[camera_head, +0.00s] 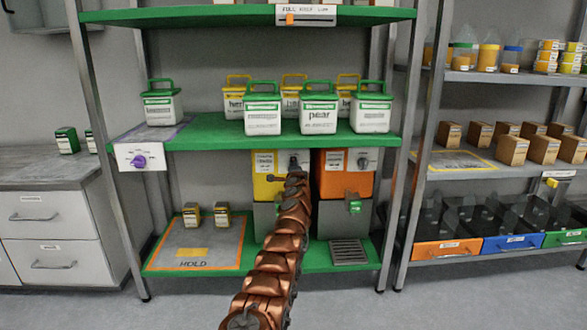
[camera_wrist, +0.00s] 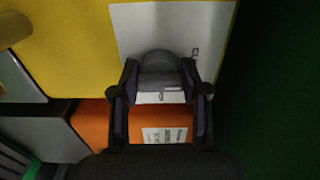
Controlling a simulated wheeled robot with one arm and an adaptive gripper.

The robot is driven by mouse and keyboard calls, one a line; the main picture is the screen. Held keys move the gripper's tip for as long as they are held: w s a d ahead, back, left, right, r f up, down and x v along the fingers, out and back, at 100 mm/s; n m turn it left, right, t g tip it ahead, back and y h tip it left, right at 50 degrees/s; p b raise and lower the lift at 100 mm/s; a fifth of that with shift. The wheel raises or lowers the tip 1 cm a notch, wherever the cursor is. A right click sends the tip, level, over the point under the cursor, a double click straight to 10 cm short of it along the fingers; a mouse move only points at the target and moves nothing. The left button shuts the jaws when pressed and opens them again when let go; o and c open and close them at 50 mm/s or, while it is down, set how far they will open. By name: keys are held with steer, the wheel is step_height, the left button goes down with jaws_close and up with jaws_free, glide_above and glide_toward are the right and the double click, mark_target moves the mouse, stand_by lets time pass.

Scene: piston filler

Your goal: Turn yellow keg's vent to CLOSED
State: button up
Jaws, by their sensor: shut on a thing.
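The yellow keg (camera_head: 265,190) stands on the lower green shelf behind my arm. In the wrist view its yellow front (camera_wrist: 80,45) fills the upper left, seen turned sideways. Its grey vent knob (camera_wrist: 158,62) sits on a white label plate (camera_wrist: 210,22). My gripper (camera_wrist: 160,78) is shut on the knob, one finger on each side of it. In the head view my gripper (camera_head: 286,177) is at the keg's upper front, and my arm hides part of the keg. The plate's markings are too small or covered to read, so I cannot tell the vent's setting.
An orange keg (camera_head: 335,187) with its own knob stands close on the right. The green shelf (camera_head: 210,138) with several canisters is just above the kegs. A grey HOLD mat (camera_head: 205,250) with small boxes lies left. A drain grate (camera_head: 348,252) is at right.

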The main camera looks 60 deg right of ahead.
steer(key=o, duration=1.2)
steer(key=shift+c, duration=0.2)
